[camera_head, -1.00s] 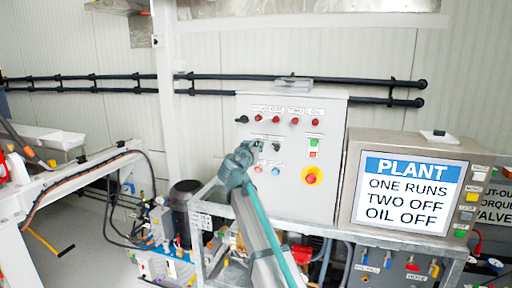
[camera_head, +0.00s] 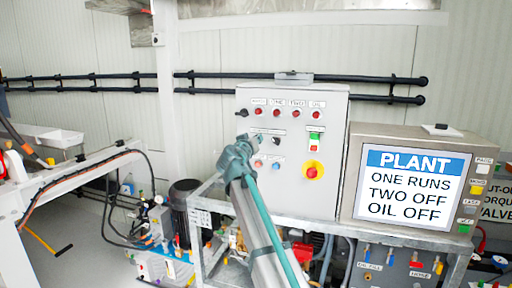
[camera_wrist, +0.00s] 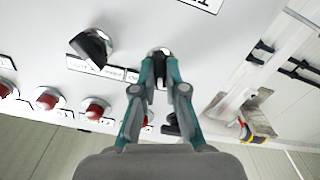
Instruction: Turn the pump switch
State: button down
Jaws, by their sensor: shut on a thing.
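The grey control cabinet (camera_head: 325,190) carries several switches and lamps. My gripper (camera_head: 248,143) is at the left of its middle row, and its arm reaches up from below. In the wrist view my gripper (camera_wrist: 160,60) is shut on a black pump switch (camera_wrist: 160,54) with a silver ring; the fingers partly hide the switch. A second black switch (camera_wrist: 92,47) is beside it, free, and also shows in the head view (camera_head: 277,141). Another black knob (camera_head: 242,112) is at the upper left of the cabinet. The display (camera_head: 410,190) reads "PLANT, ONE RUNS, TWO OFF, OIL OFF".
Red lamps (camera_head: 297,114) line the cabinet's top row. A red-and-yellow emergency button (camera_head: 313,170) and a green-and-red button block (camera_head: 315,140) are to the right. Black pipes (camera_head: 150,77) run along the wall behind. A metal frame (camera_head: 290,221) stands below.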

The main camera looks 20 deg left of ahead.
jog(key=n+b, duration=0.2)
jog(key=n, duration=0.2)
jog(key=shift+n, duration=0.3)
dwell(0.3)
jog(key=c, duration=1.2)
grip_release()
jog(key=s, duration=1.2)
jog(key=shift+d, duration=0.2)
jog(key=shift+d, duration=0.1)
